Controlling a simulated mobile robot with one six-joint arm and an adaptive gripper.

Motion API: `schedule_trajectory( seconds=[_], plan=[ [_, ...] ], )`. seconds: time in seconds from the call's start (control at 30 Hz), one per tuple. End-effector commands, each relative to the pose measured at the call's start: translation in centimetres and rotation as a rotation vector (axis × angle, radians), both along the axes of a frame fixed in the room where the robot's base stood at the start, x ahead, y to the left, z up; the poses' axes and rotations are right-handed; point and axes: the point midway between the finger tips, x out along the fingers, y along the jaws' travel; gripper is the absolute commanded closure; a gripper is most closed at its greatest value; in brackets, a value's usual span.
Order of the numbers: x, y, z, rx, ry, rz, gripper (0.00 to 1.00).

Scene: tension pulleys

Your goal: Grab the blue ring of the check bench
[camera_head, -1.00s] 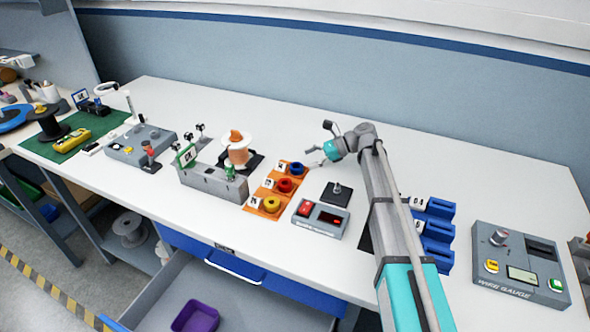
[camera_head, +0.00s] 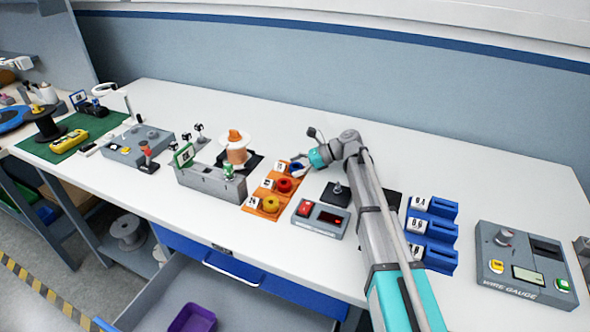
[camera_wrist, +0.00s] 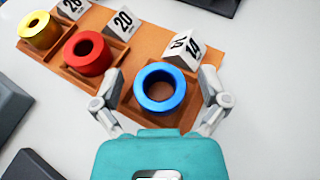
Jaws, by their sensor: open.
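The blue ring (camera_wrist: 160,88) lies in the end compartment of the orange tray (camera_wrist: 116,73), near the label marked 14. In the head view the blue ring (camera_head: 296,167) is at the far end of the tray (camera_head: 250,207), partly hidden by my gripper (camera_head: 302,162). In the wrist view my gripper (camera_wrist: 158,113) is open, with one finger on each side of the blue ring and apart from it. A red ring (camera_wrist: 87,53) and a yellow ring (camera_wrist: 39,30) lie in the other compartments.
A spool with a copper-coloured top (camera_head: 236,150) stands left of the tray's far end. A black plate with a post (camera_head: 337,192) and a grey box with a red button (camera_head: 320,218) are to the right. The bench behind my gripper is clear.

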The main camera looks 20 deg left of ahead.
Motion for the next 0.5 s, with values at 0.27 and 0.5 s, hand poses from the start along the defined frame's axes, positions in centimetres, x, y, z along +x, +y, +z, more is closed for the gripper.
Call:
schedule_trajectory(
  seconds=[0.27, 0.5],
  plan=[
    [-0.02, 0.04, -0.01, 0.000, 0.000, 0.001, 0.13],
    [-0.04, 0.05, 0.00, 0.000, 0.000, 0.001, 0.58]
  ],
)
